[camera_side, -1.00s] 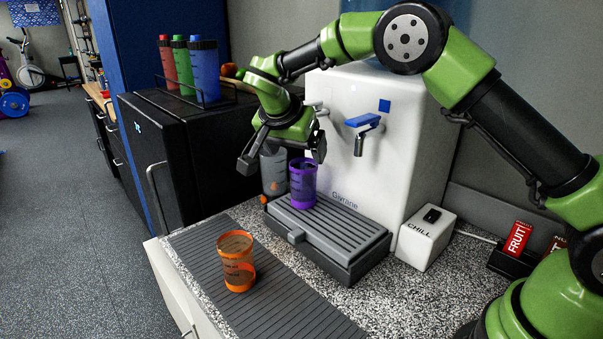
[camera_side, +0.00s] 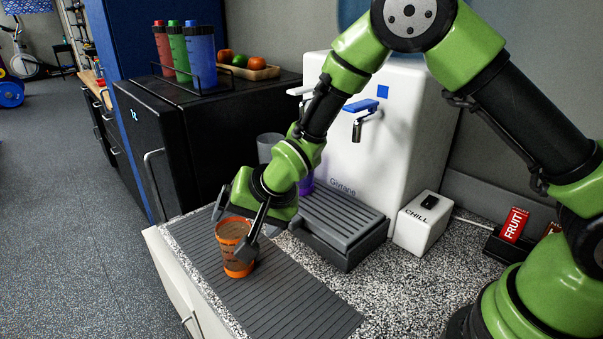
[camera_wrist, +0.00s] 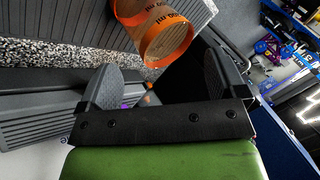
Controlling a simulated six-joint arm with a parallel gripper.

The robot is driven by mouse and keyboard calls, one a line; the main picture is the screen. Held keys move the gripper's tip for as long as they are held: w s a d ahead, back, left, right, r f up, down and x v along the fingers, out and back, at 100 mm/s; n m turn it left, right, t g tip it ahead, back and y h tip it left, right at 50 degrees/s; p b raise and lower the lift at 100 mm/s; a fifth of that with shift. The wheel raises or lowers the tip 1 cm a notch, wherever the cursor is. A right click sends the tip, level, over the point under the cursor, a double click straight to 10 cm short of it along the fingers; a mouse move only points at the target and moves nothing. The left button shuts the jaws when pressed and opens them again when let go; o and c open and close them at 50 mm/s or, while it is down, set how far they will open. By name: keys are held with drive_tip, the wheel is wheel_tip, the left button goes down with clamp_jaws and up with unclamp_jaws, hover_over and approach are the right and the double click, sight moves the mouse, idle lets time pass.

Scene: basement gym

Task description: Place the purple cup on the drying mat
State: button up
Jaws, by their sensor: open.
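The purple cup (camera_side: 307,183) stands at the left end of the dispenser's drip tray (camera_side: 340,222), mostly hidden behind my wrist. The grey ridged drying mat (camera_side: 290,295) lies along the counter's front. An orange cup (camera_side: 233,232) stands upright on the mat. My gripper (camera_side: 233,231) is open and tilted down at the orange cup, a finger on either side of it in the side view. In the wrist view, the orange cup (camera_wrist: 160,35) lies beyond the open fingers. I cannot tell whether they touch it.
A grey cup (camera_side: 268,146) stands behind my wrist, beside the black fridge (camera_side: 165,130). The white dispenser (camera_side: 395,130) backs the drip tray. A white CHILL box (camera_side: 423,222) and a FRUIT bar (camera_side: 514,224) are to the right. The mat's right part is clear.

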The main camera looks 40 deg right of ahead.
drive_tip(key=s+d+t+h, duration=0.3)
drive_tip(key=d, duration=0.1)
drive_tip(key=n+t+h, duration=0.2)
drive_tip(key=n+h, duration=0.1)
drive_tip(key=h, duration=0.2)
approach(306, 186)
drive_tip(key=shift+t, duration=0.3)
drive_tip(key=shift+w+d+r, duration=0.35)
drive_tip(key=shift+w+d, duration=0.5)
drive_tip(key=shift+w, duration=0.9)
drive_tip(key=shift+w+d+r, duration=0.35)
drive_tip(key=shift+w+d, duration=0.5)
drive_tip(key=shift+w, duration=0.9)
drive_tip(key=shift+w+d+r, duration=0.35)
drive_tip(key=shift+w+d, duration=0.55)
drive_tip(key=shift+w, duration=0.9)
drive_tip(key=shift+c, duration=0.4)
drive_tip(key=c, duration=1.1)
drive_tip(key=shift+c, duration=0.2)
